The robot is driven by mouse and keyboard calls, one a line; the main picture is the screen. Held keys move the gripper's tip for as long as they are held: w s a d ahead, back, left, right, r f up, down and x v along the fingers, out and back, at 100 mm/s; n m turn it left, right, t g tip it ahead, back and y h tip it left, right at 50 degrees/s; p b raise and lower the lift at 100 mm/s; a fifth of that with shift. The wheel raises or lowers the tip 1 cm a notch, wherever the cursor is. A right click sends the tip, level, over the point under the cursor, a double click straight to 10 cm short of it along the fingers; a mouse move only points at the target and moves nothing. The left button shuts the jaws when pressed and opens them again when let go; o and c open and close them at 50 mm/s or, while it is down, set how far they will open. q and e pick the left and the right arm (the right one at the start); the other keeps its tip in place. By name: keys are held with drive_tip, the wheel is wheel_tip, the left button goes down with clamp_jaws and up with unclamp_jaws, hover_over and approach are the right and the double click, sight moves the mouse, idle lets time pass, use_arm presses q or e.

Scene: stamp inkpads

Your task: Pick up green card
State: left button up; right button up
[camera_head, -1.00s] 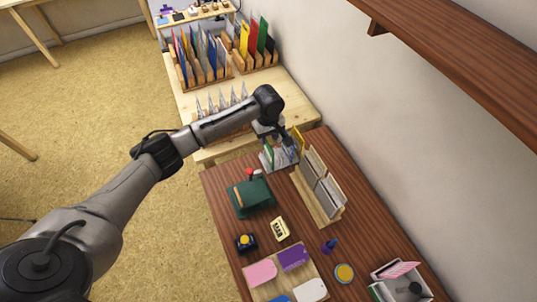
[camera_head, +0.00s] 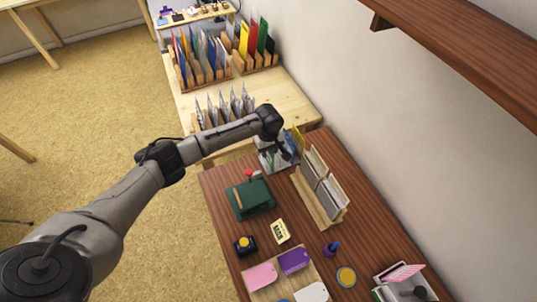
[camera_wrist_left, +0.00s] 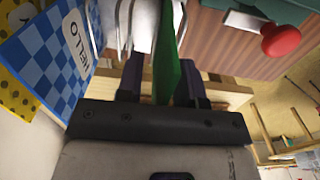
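The green card (camera_wrist_left: 168,50) stands on edge in the left wrist view, between the two fingers of my left gripper (camera_wrist_left: 162,80). The fingers are apart, one on each side of the card, and a narrow gap shows on the left side. In the head view my left gripper (camera_head: 284,154) is over the card rack at the far end of the brown desk. The wrist hides most of the rack there, and I cannot pick out the green card clearly. My right gripper is in neither view.
A wooden file holder (camera_head: 322,188) stands right of the rack, a green box (camera_head: 250,198) nearer. The wall is at the right.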

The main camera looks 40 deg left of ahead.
use_arm(q)
drive_tip(key=shift+c, duration=0.4)
clamp_jaws()
drive_tip(key=shift+r, duration=0.15)
